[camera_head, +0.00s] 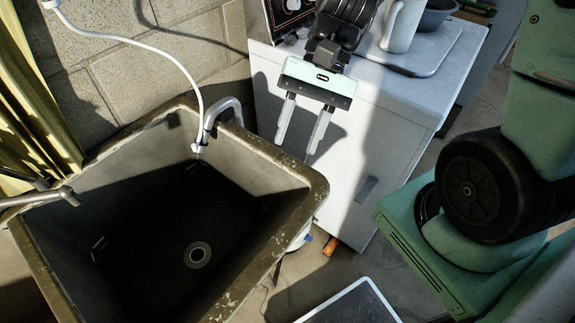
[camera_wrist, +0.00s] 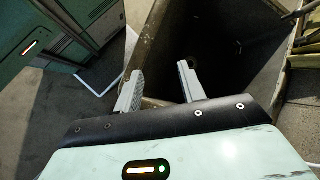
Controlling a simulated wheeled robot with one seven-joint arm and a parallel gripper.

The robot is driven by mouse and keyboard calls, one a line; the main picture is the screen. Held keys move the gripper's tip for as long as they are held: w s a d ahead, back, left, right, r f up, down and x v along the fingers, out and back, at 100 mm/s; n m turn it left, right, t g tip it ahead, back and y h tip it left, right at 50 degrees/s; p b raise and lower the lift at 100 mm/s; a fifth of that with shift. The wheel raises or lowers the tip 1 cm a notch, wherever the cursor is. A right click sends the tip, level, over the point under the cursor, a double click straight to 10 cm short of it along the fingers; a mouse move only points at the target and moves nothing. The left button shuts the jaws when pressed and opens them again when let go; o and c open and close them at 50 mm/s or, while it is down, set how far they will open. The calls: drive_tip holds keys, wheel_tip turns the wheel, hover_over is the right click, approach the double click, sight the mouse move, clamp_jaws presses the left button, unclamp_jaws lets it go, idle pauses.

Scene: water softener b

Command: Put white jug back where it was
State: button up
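The white jug (camera_head: 402,26) stands on a pale board (camera_head: 440,52) on top of a white cabinet (camera_head: 385,95); its top is cut off by the picture edge. My gripper (camera_head: 298,145) is in front of the cabinet, below and left of the jug, with its fingers pointing down. The fingers are apart with nothing between them. In the wrist view my gripper (camera_wrist: 158,88) is also open and empty, with the sink (camera_wrist: 230,50) beyond it. The jug is not in the wrist view.
A deep stone sink (camera_head: 160,225) with a drain and a curved tap (camera_head: 225,105) fills the left. A dark bowl (camera_head: 434,15) sits beside the jug.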

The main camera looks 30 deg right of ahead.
drive_tip(key=s+a+r+n+t+h, duration=0.2)
drive_tip(key=s+a+n+h, duration=0.4)
drive_tip(key=n, duration=0.7)
drive_tip(key=shift+s+a+n+t, duration=0.2)
drive_tip(key=shift+s+n+t, duration=0.1)
drive_tip(key=shift+s+t, duration=0.4)
drive_tip(key=shift+w, duration=0.15)
